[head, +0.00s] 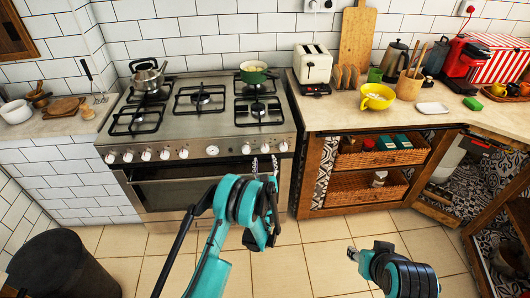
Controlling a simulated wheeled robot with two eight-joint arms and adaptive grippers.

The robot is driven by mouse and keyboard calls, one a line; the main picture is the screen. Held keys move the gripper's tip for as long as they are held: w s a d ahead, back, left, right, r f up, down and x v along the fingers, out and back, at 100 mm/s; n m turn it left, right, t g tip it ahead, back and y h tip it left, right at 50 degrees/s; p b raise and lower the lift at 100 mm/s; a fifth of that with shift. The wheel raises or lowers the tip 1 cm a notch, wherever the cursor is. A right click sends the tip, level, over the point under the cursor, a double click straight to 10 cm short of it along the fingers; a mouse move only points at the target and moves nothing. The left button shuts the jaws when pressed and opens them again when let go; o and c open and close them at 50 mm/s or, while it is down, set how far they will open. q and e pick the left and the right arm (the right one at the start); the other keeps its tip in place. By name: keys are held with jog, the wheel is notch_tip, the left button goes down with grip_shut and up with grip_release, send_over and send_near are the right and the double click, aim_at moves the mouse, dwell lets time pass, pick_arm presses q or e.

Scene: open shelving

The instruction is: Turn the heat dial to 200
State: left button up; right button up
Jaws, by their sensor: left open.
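A steel stove (200,124) stands against the wall, with a row of several white dials (147,155) along its front panel. I cannot read any numbers, nor tell which knob is the heat dial. My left gripper (265,164) is open, in front of the right end of the panel, just below the rightmost dials (264,148) in the picture. I cannot tell whether it touches one. My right gripper (352,253) is low over the floor, right of the stove; its jaw state is unclear.
A kettle (147,78) and a green pot (254,73) stand on the stove. The oven door handle (170,180) runs below the dials. A wooden counter with wicker baskets (368,188) is at right. A dark bin (62,267) stands at lower left. The tiled floor between is clear.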

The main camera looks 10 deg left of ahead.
aim_at(265, 150)
pick_arm(q)
jog(key=x, duration=0.2)
jog(key=b+x, duration=0.1)
jog(key=x, duration=0.1)
jog(key=f+b+x, duration=0.1)
jog(key=x, duration=0.1)
jog(key=shift+w+d, duration=0.1)
jog(key=shift+w, duration=0.75)
jog(key=shift+r, duration=0.1)
jog(key=c, duration=1.2)
